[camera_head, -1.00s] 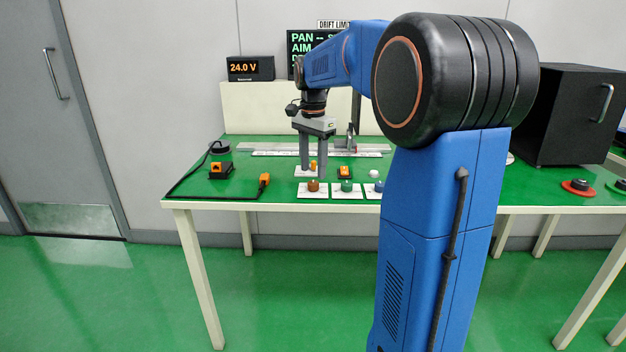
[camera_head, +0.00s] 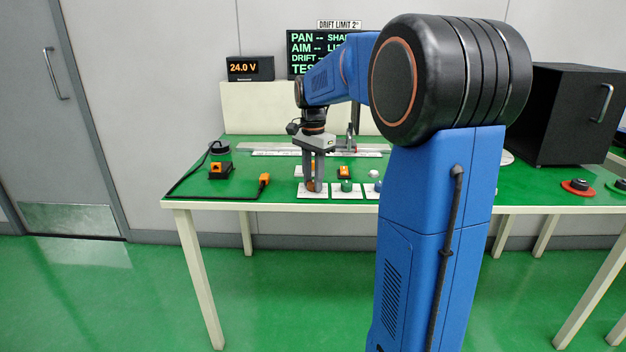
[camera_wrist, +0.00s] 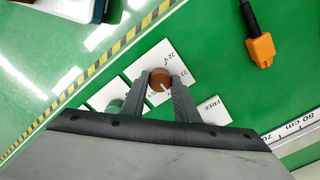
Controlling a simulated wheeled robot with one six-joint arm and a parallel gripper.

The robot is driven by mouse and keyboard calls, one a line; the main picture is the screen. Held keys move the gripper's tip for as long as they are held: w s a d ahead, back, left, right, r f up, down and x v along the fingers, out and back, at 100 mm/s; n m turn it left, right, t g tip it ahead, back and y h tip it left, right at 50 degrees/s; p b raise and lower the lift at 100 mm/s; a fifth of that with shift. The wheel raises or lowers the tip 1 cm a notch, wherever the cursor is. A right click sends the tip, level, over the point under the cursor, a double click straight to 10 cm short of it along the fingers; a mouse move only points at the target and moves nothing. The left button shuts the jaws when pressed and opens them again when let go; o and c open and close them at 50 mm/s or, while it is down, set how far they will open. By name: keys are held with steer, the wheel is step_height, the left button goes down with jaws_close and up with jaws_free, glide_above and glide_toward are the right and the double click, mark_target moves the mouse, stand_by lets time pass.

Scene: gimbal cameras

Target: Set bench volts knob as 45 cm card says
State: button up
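The brown knob (camera_wrist: 160,79) on a white card (camera_wrist: 167,62) sits between the fingertips of my gripper (camera_wrist: 161,76) in the wrist view. The fingers are spread on either side of it, apparently with thin gaps; contact is unclear. A white line marks the knob's top, and the card carries small "22 V" print. In the head view my gripper (camera_head: 312,187) reaches down over this knob, partly hiding it. The volts display (camera_head: 249,68) reads 24.0 V. The ruler (camera_wrist: 292,128) shows 70 and 80 cm marks in the wrist view; I cannot make out a 45 cm card's text.
A green knob (camera_head: 346,186) and a blue knob (camera_head: 378,187) stand on cards to the right. An orange block (camera_head: 344,171) lies behind. An orange connector (camera_head: 264,180) with a cable is at left. A screen (camera_head: 305,52) is partly hidden by my arm.

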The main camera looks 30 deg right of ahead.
steer(key=shift+n, duration=0.4)
steer(key=n, duration=1.2)
steer(key=shift+n, duration=2.4)
steer(key=o, duration=1.1)
steer(key=shift+c, duration=0.2)
